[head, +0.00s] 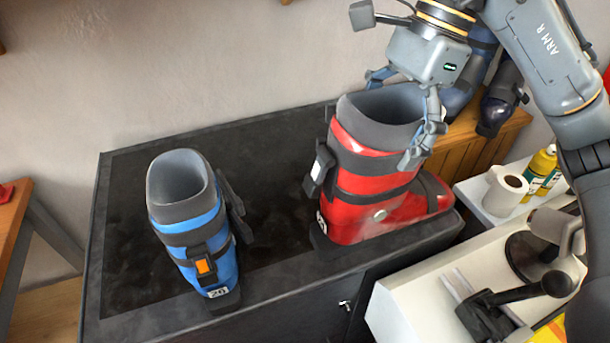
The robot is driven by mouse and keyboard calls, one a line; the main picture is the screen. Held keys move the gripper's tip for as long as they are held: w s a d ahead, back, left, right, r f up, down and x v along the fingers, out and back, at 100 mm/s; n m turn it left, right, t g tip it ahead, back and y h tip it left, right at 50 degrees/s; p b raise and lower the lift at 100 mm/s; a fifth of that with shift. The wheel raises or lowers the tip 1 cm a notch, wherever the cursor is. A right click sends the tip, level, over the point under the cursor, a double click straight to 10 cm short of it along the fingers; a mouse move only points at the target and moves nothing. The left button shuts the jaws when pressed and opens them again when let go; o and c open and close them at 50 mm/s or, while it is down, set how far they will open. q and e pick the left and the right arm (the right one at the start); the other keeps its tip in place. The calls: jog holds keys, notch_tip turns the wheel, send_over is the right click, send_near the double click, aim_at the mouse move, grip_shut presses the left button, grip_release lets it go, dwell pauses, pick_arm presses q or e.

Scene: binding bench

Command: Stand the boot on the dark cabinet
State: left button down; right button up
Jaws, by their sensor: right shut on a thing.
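A red ski boot (368,205) with a grey liner is upright at the right part of the dark cabinet (270,285), its toe pointing right. Its sole is at the cabinet top near the front right edge; I cannot tell whether it rests its full weight there. My right gripper (400,118) comes from the upper right and is shut on the red boot at its upper cuff, with fingers at the back and at the right side. A blue ski boot (195,235) with an orange buckle stands upright on the cabinet's left part. My left gripper is not in view.
Free cabinet top lies between the boots and behind them. Dark boots (497,95) stand on a wooden bench behind.

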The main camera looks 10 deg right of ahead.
jog(key=w+a+f+p, duration=0.5)
jog(key=w+a+f, duration=0.2)
jog(key=f, duration=0.4)
jog(key=shift+w+f, duration=0.2)
jog(key=shift+w, duration=0.65)
jog(key=shift+a+f, duration=0.1)
jog(key=shift+a, duration=0.05)
jog(key=o, duration=1.1)
jog(key=shift+f, duration=0.2)
jog(key=shift+o, duration=0.5)
jog(key=shift+s+r, duration=0.1)
jog(key=shift+r, duration=0.1)
